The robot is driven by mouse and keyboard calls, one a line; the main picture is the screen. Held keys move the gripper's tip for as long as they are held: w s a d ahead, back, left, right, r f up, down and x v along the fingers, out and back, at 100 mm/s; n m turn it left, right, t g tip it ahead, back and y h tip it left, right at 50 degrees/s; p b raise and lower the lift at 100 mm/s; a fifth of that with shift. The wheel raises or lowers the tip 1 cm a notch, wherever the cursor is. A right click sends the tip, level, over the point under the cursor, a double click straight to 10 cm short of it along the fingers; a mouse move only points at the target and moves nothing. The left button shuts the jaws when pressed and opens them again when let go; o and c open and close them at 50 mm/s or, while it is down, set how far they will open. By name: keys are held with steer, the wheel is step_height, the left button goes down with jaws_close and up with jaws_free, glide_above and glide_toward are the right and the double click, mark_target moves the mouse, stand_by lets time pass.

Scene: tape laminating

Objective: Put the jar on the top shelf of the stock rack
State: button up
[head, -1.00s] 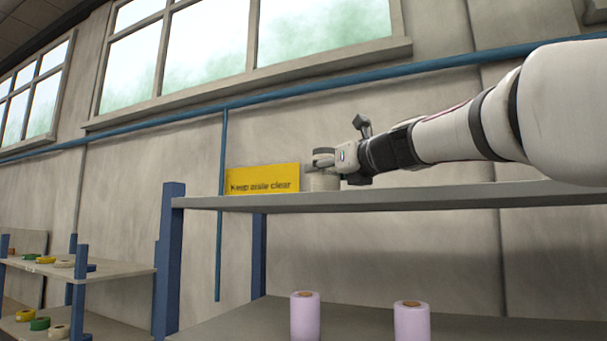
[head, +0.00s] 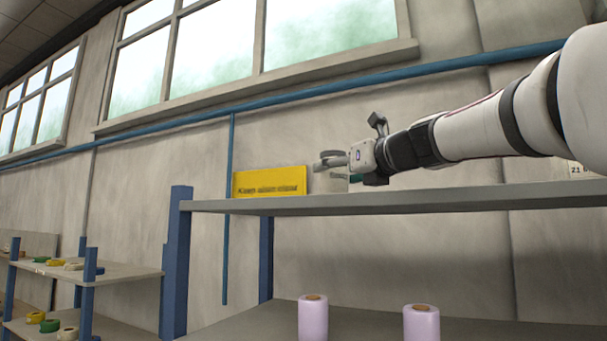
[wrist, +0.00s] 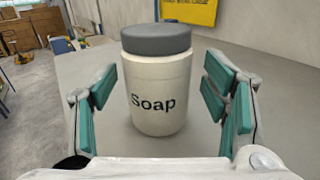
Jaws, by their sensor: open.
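The jar (wrist: 157,85) is white with a grey lid and the word "Soap" on it. In the wrist view it stands upright on a grey shelf surface, between and slightly beyond my gripper's fingers. In the head view the jar (head: 328,182) shows partly behind my gripper (head: 335,168), on the top shelf (head: 400,201) of the rack with blue posts. My gripper (wrist: 172,105) is open, with a gap visible between each green finger pad and the jar.
A yellow sign (head: 270,181) reading "Keep aisle clear" is beyond the shelf. Two lilac rolls (head: 313,318) stand on the shelf below. A lower rack (head: 130,272) with coloured tape rolls is at left. The top shelf around the jar looks clear.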

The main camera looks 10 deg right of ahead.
steer(key=v, duration=1)
steer(key=shift+b, duration=0.35)
